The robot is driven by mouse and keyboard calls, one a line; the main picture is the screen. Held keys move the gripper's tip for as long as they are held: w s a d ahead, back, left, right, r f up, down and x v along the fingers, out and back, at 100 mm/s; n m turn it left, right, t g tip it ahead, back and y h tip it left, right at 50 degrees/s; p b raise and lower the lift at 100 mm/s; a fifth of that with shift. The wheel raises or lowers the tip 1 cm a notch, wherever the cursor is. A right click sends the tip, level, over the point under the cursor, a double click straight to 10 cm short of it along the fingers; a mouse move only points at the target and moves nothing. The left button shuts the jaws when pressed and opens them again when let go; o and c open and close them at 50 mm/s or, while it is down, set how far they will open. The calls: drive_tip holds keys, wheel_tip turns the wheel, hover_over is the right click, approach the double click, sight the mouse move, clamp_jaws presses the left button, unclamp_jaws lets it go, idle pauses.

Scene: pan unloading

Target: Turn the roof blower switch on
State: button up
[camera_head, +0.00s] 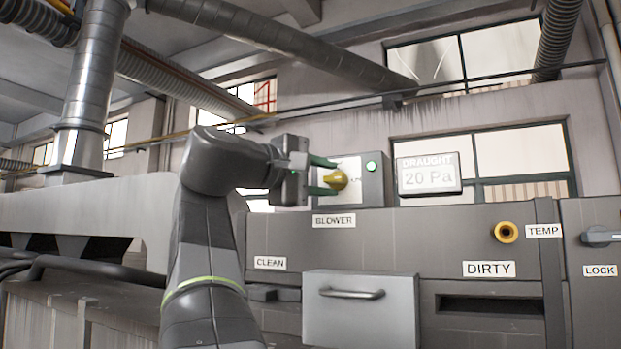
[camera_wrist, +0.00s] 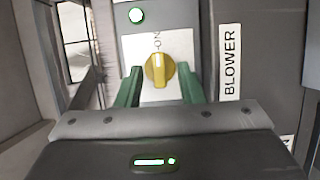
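The blower switch is a yellow round knob (camera_head: 337,180) on a grey box (camera_head: 372,190) above the BLOWER label (camera_head: 334,220). In the wrist view the knob (camera_wrist: 160,71) has a pale mark that points up towards the ON lettering (camera_wrist: 157,41). A green lamp (camera_head: 372,167) on the box looks lit; it glows in the wrist view (camera_wrist: 136,15) too. My gripper (camera_head: 328,176) is open, with one green finger on each side of the knob. In the wrist view (camera_wrist: 160,88) a gap shows between each finger and the knob. The box's left part is partly hidden behind my gripper.
A draught display (camera_head: 429,174) reads 20 Pa, right of the switch box. Below are a drawer with a handle (camera_head: 360,318), a DIRTY slot (camera_head: 490,304), a yellow-ringed TEMP port (camera_head: 506,232) and a LOCK lever (camera_head: 602,237). Free air lies in front of the panel.

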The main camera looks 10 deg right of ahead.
drive_tip(key=b+v, duration=0.2)
drive_tip(key=v, duration=1.1)
drive_tip(key=shift+s+a, duration=0.25)
drive_tip(key=shift+a, duration=0.05)
idle(0.5)
drive_tip(key=shift+p+x, duration=1)
drive_tip(key=shift+x, duration=5.9)
drive_tip(key=shift+a, duration=0.15)
